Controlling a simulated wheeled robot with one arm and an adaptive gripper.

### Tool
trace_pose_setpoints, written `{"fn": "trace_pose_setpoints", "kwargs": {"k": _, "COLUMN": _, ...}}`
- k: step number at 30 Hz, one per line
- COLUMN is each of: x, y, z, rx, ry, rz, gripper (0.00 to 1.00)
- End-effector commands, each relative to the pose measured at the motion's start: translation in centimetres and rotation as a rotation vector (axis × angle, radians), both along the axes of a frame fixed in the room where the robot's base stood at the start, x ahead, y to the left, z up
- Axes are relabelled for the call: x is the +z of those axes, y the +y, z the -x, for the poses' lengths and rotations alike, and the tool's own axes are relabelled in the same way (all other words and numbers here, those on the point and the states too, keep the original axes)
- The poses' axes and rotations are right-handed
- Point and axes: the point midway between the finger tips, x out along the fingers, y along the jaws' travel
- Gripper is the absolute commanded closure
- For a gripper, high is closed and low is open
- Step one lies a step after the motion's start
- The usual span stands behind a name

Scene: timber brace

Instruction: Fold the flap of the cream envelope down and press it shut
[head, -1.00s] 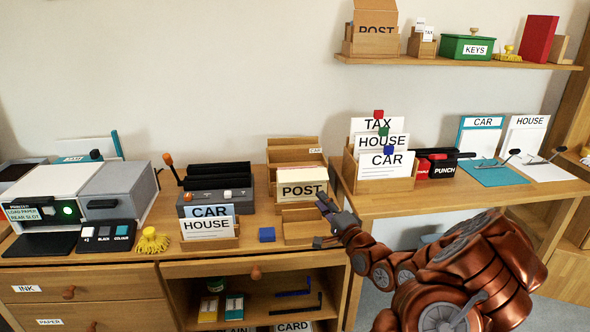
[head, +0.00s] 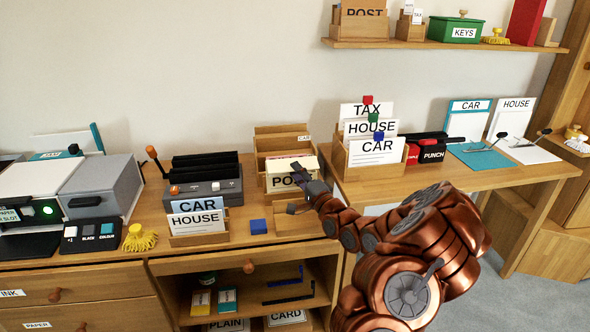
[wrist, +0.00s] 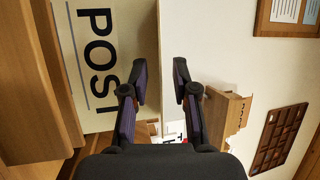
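A cream panel lettered POST (head: 283,182) stands upright in a wooden holder on the desk. Pale cream paper (head: 291,164) shows at its top edge; I cannot tell whether this is the envelope or make out its flap. My gripper (head: 296,190) is at the panel's right side and covers part of the lettering. In the wrist view the POST panel (wrist: 97,60) fills the left, close to one finger; contact cannot be told. My gripper (wrist: 155,82) is open, with nothing between its fingers.
A shelf (head: 440,44) hangs above.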

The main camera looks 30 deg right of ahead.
Motion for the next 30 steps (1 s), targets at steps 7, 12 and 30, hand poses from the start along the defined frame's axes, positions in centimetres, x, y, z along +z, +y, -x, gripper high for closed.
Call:
{"fn": "trace_pose_setpoints", "kwargs": {"k": 7, "x": 0.4, "y": 0.0, "z": -1.3, "rx": -0.001, "ry": -0.001, "rz": 0.0, "gripper": 0.72}}
{"fn": "trace_pose_setpoints", "kwargs": {"k": 12, "x": 0.4, "y": 0.0, "z": -1.5, "rx": -0.001, "ry": -0.001, "rz": 0.0, "gripper": 0.72}}
{"fn": "trace_pose_setpoints", "kwargs": {"k": 30, "x": 0.4, "y": 0.0, "z": -1.5, "rx": -0.001, "ry": -0.001, "rz": 0.0, "gripper": 1.0}}
